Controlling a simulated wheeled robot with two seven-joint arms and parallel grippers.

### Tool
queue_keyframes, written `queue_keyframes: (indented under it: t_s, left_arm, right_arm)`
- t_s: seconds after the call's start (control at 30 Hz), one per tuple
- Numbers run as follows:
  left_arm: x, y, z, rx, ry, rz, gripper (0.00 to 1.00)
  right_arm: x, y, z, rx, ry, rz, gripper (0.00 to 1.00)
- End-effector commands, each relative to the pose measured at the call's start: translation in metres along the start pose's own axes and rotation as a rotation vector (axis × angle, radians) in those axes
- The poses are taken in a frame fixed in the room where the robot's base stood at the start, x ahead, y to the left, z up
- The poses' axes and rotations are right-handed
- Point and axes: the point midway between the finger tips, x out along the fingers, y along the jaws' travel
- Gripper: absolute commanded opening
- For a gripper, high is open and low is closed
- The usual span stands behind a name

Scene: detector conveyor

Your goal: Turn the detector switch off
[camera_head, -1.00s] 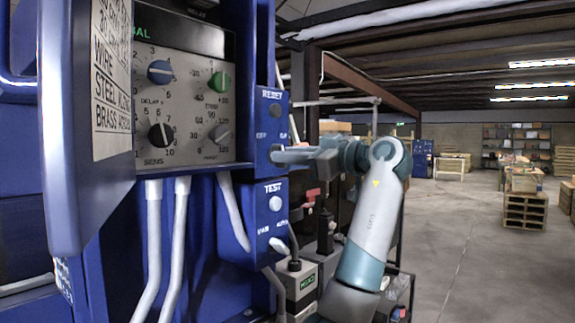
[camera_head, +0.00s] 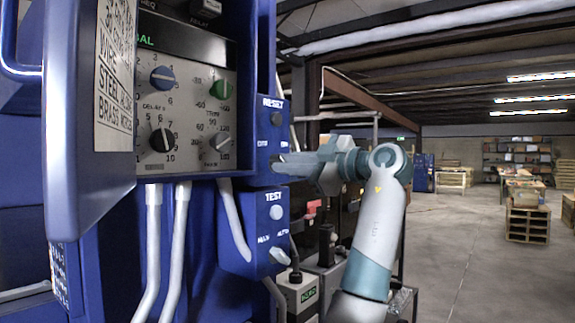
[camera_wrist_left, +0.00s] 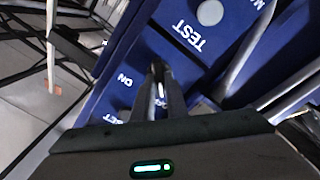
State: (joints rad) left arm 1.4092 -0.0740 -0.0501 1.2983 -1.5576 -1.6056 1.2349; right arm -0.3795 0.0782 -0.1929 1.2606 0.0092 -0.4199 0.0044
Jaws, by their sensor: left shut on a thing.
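The detector panel (camera_head: 189,110) is on the left in the head view. On its right side is a blue box (camera_head: 271,118) marked RESET, with a round button and labels above the detector switch. My left gripper (camera_head: 279,164) is at the switch, its fingers pointing left into the box's lower part. In the left wrist view, the left gripper (camera_wrist_left: 159,82) is shut on the switch (camera_wrist_left: 160,92), a small light piece between its fingers, beside the ON label. The fingers hide most of the switch. The right gripper is not in view.
A blue TEST box (camera_head: 265,232) with a round button and a lever sits just below the gripper. An open blue door (camera_head: 88,120) stands at the left. Equipment stands below the arm. Open floor (camera_head: 450,260) lies to the right.

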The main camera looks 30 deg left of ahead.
Motion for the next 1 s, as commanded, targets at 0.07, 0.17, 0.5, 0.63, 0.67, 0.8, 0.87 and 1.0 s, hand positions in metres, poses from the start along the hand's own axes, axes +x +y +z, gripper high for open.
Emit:
queue_keyframes:
  t_s: [0.07,0.17,0.5,0.63,0.67,0.8,0.87,1.0]
  left_arm:
    - [0.000,0.000,0.000,-0.002,0.000,0.000,0.00]
    - [0.000,0.000,0.000,-0.001,0.000,0.000,0.15]
    - [0.000,0.000,0.000,0.000,0.000,0.000,0.31]
    - [-0.002,0.000,0.000,0.000,0.000,0.000,0.31]
    - [-0.004,0.000,0.000,0.000,-0.001,0.000,0.31]
    - [-0.013,0.000,0.001,0.000,-0.001,0.001,0.31]
    - [-0.021,0.000,0.001,0.000,-0.002,0.001,0.31]
    - [-0.043,-0.001,0.001,0.000,-0.001,0.002,0.31]
  right_arm:
    - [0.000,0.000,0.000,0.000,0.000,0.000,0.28]
    - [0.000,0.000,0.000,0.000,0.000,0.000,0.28]
    - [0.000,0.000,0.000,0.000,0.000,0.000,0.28]
    - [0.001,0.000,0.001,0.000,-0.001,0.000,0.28]
    - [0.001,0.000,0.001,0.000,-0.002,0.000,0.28]
    - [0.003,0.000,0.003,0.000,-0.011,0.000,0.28]
    - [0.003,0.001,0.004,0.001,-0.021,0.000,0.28]
    - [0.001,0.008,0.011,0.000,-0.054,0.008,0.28]
